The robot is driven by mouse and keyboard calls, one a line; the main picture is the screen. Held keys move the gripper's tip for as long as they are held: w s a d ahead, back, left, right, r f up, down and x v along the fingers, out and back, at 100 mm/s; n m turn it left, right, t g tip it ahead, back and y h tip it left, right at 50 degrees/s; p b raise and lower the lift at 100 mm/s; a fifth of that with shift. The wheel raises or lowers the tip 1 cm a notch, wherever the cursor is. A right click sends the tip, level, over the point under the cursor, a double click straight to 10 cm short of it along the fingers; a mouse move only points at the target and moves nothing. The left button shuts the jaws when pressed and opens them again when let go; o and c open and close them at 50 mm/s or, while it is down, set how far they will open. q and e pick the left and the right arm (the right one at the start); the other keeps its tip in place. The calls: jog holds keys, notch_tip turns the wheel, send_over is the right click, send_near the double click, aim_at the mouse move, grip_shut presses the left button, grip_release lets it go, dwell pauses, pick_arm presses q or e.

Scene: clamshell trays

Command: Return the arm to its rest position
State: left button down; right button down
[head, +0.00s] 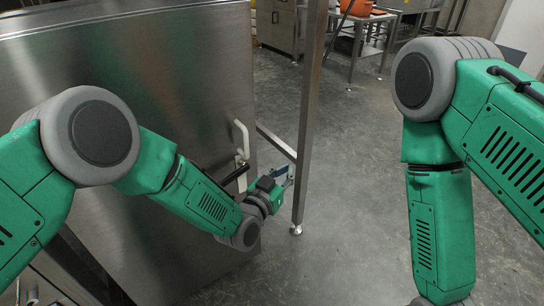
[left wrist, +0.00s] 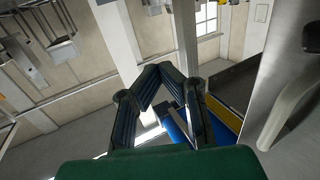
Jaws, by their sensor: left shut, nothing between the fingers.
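My left arm reaches forward from the left in the head view, and its gripper (head: 284,178) is beside a metal leg of a steel frame. I cannot tell whether it touches the leg. In the left wrist view the gripper's dark fingers (left wrist: 160,70) come together at their tips, shut and empty. My right arm hangs down at the right of the head view, and its gripper is out of the picture.
A large stainless steel door or panel (head: 150,60) with a white handle (head: 242,140) stands close to my left arm. The upright steel leg (head: 311,110) is just right of the gripper. Grey floor (head: 350,200) between my arms is clear. An orange pot (head: 357,7) is at the back.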

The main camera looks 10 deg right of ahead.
pick_arm(q)
jog(key=s+d, duration=0.3)
jog(key=s, duration=0.1)
jog(key=s+a+f+n+g+y+p, duration=0.1)
jog(key=s+a+f+g+y+p, duration=0.15)
jog(key=s+a, duration=0.4)
jog(key=s+a+f+n+g+y+p, duration=0.1)
jog(key=s+a+f+g+y+p, duration=0.2)
jog(key=a, duration=0.7)
jog(key=s+a+f+n+g+y+p, duration=0.1)
jog(key=s+a+f, duration=0.35)
jog(key=a, duration=0.35)
jog(key=s+a+r+n+g+y+p, duration=0.2)
jog(key=s+a+g, duration=0.1)
jog(key=s+a, duration=0.6)
jog(key=s+a+r+n+g+y+p, duration=0.2)
jog(key=s+a+r+g, duration=0.1)
jog(key=s+a, duration=0.6)
jog(key=s, duration=0.3)
jog(key=shift+a+g+y, duration=0.3)
jog(key=shift+g+y, duration=0.05)
jog(key=shift+w+f, duration=0.1)
jog(key=shift+w, duration=0.1)
